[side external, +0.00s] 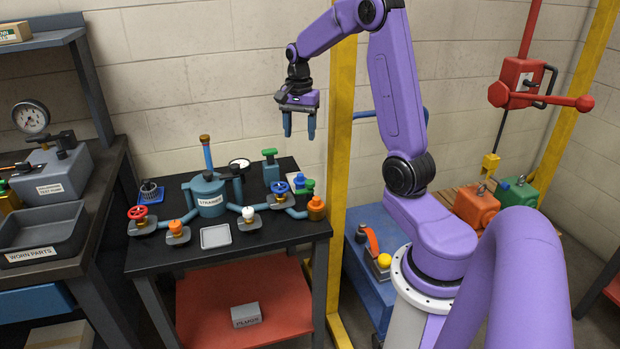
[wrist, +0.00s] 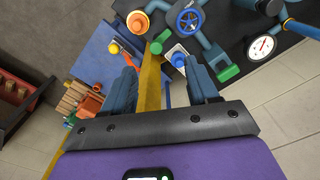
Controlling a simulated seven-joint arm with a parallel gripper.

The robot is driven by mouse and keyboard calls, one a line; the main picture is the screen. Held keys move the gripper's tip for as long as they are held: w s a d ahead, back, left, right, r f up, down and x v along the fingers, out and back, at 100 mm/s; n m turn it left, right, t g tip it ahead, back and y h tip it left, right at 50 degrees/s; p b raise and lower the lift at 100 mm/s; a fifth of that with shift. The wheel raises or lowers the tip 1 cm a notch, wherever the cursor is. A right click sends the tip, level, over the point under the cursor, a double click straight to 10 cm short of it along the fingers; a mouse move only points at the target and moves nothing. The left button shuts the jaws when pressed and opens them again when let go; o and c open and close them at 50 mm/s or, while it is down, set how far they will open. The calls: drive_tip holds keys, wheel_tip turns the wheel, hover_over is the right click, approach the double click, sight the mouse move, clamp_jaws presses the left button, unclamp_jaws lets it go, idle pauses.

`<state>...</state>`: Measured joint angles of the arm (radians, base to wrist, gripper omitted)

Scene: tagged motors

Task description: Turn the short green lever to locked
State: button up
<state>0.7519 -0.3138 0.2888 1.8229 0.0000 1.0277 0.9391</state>
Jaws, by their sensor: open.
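A short green piece (side external: 309,187), which looks like the lever, sits at the right edge of the black table, beside a blue knob (side external: 299,181) and behind an orange knob (side external: 316,207). In the wrist view the green piece (wrist: 157,46) shows beyond my fingertips, beside a pale plate with the blue knob (wrist: 178,59). Its exact angle and any markings are too small to read. My gripper (side external: 299,126) is open and empty, pointing down, high above the table's back right and apart from everything.
A teal strainer (side external: 209,196) with pipes stands mid-table. A blue handwheel (side external: 280,189) is left of the green piece. A taller green-topped post (side external: 270,166) stands at the back. A yellow upright (side external: 340,150) rises just right of the table. A grey tray (side external: 216,237) lies in front.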

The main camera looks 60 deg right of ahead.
sight(310, 181)
drive_tip(key=d+m, duration=0.2)
drive_tip(key=d, duration=0.2)
drive_tip(key=f, duration=1.7)
drive_tip(key=shift+s+d+f, duration=0.15)
drive_tip(key=shift+s+f, duration=0.25)
drive_tip(key=c, duration=1)
